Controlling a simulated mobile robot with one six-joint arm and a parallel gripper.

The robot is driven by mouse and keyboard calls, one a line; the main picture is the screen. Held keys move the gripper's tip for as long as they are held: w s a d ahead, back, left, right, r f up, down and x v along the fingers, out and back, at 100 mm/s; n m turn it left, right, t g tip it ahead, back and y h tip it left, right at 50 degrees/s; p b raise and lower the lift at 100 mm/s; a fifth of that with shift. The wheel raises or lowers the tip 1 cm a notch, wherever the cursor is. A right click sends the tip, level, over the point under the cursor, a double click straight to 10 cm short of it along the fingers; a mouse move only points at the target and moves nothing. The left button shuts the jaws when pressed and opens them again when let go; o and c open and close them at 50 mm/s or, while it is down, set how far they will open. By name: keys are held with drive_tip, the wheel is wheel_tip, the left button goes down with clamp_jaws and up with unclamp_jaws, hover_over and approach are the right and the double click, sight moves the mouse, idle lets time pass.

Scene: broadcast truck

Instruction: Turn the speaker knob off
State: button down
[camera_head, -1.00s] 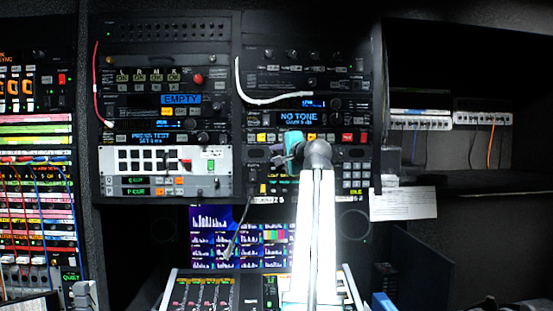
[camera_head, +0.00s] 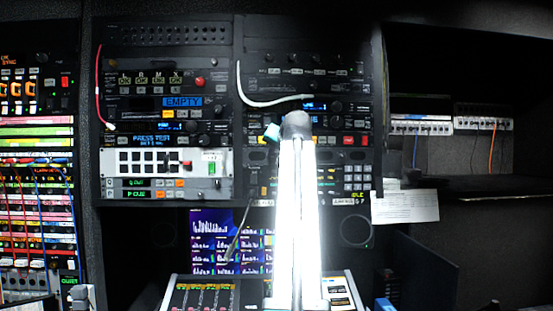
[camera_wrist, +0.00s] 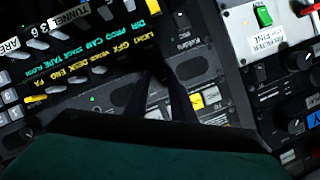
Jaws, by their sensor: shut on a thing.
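My gripper (camera_wrist: 165,75) reaches the black rack panel in the wrist view, its two dark fingers converging on a small dark knob between two oval grilles. The knob is mostly hidden by the fingertips, so its pointer and label cannot be read. The fingers are shut on it. In the head view my white arm covers the middle of the right-hand rack, and only a teal bit near my gripper (camera_head: 272,131) shows at its left side.
A green-lettered key display (camera_wrist: 100,45) lies beside the fingers in the wrist view. A yellow button (camera_wrist: 196,101) is close to the right finger. A white panel with a green rocker switch (camera_wrist: 264,16) is at upper right. A white cable (camera_head: 270,99) hangs above my arm in the head view.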

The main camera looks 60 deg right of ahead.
drive_tip(key=n+g+h+b, duration=0.1)
drive_tip(key=n+g, duration=0.1)
drive_tip(key=n, duration=0.1)
drive_tip(key=shift+w+a, duration=0.15)
drive_tip(key=shift+f+n+g+h+b, duration=0.1)
drive_tip(key=shift+n+g+h+b, duration=0.4)
drive_tip(key=shift+n, duration=0.7)
drive_tip(key=c, duration=1.5)
unclamp_jaws()
drive_tip(key=shift+a, duration=0.1)
